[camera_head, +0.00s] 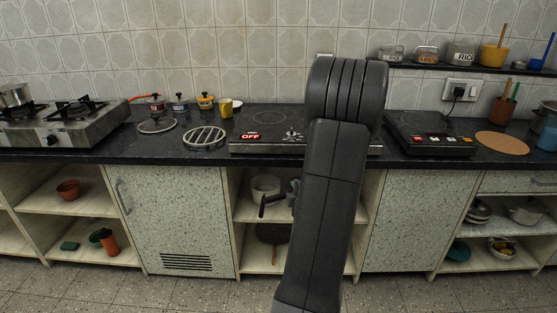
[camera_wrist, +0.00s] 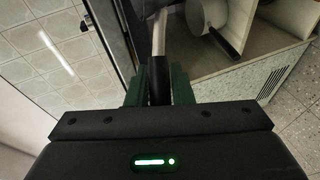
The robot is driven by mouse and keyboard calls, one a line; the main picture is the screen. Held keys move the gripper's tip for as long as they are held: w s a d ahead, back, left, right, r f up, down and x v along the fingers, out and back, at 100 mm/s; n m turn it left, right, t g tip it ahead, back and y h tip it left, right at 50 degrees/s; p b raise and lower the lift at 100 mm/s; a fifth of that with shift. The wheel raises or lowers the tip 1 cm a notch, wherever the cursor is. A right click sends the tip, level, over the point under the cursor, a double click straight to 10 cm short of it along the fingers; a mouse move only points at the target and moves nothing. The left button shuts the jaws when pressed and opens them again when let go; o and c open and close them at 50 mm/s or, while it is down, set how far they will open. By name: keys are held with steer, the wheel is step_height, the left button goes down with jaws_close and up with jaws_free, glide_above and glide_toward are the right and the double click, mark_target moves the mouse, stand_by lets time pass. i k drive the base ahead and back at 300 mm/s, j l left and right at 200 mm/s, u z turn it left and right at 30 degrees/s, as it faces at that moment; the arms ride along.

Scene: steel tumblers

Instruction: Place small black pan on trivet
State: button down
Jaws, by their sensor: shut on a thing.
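In the wrist view my gripper (camera_wrist: 158,76) has its green fingers closed on a black handle (camera_wrist: 158,88). A pale metal shank (camera_wrist: 159,35) runs on from the handle to the top edge. The body of the held pan is out of the wrist view, and I cannot make it out in the head view. My arm hides most of the gripper there, in front of the open middle shelves. An oval barred metal trivet (camera_head: 204,137) lies on the counter left of the black cooktop (camera_head: 268,145), with nothing on it.
A white pot (camera_head: 265,186) stands on the upper middle shelf; it also shows in the wrist view (camera_wrist: 200,14). A dark round thing (camera_head: 272,233) is below it. The counter edge overhangs the shelves.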

mark_target(197, 146)
steer(key=u, duration=0.35)
steer(key=i+u, duration=0.15)
steer(key=u, duration=0.2)
steer(key=l+u, duration=0.1)
steer(key=u, duration=0.25)
